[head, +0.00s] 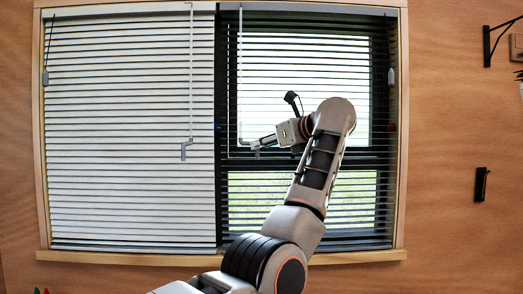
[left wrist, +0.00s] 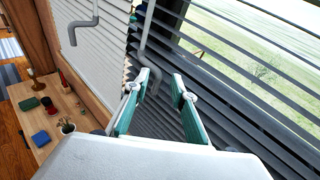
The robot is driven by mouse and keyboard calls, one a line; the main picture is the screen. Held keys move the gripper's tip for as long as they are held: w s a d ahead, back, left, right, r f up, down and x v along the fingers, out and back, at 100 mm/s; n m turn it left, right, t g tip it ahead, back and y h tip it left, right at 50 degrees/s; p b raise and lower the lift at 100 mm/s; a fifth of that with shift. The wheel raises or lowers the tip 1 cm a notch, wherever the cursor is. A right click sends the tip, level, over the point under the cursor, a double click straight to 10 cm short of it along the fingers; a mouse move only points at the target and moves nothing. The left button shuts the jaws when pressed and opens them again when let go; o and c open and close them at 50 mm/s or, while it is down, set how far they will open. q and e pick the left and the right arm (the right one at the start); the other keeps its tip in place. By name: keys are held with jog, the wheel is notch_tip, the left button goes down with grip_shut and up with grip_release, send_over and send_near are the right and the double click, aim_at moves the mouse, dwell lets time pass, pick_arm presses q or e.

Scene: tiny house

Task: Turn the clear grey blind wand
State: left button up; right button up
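Two thin grey cranked wands hang before the window. The right-hand wand (head: 240,75) hangs at the left edge of the open-slatted blind; in the left wrist view its bent lower end (left wrist: 151,72) is between or just beyond my fingertips. I cannot tell whether it touches them. The other wand (head: 190,85) hangs before the white closed blind, and it also shows in the left wrist view (left wrist: 84,24). My left gripper (head: 256,146) is beside the right-hand wand's lower end; in the left wrist view its green-padded fingers (left wrist: 156,84) are apart. My right gripper is out of view.
The white closed blind (head: 125,150) fills the left window half, the open-slatted blind (head: 350,200) the right. A wooden sill (head: 110,257) runs below. A wooden table (left wrist: 45,120) with small items stands at left in the left wrist view. Black brackets (head: 487,45) are on the right wall.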

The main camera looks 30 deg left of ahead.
pick_arm(q)
jog(key=f+v, duration=0.1)
jog(key=v, duration=0.6)
jog(key=shift+s+d+f+b, duration=0.15)
jog(key=shift+d+f+b, duration=0.2)
jog(key=shift+f, duration=0.35)
